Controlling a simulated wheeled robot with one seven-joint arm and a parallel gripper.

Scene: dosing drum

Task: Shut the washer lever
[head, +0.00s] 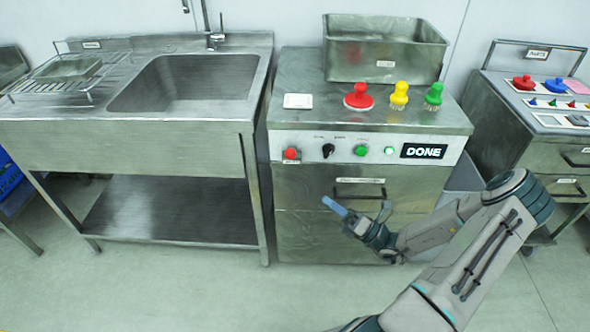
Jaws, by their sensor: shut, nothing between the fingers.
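The washer (310,235) is a steel cabinet in the middle of the head view, with a control panel on its upper front. A lit display (424,151) on the panel reads DONE. A dark bar-like handle (360,195) with a pale label above it is on the front below the panel; I cannot tell for sure whether it is the lever, or how it is set. My gripper (338,208) is shut and empty, in front of the cabinet and below left of this handle. Its blue end points up and left. I cannot tell whether it touches the front.
The panel carries a red button (291,153), a black knob (328,150) and a green button (361,150). A steel bin (385,50) and red, yellow and green brushes stand on top. A sink (185,85) is left, a cart (535,125) right. Floor in front is clear.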

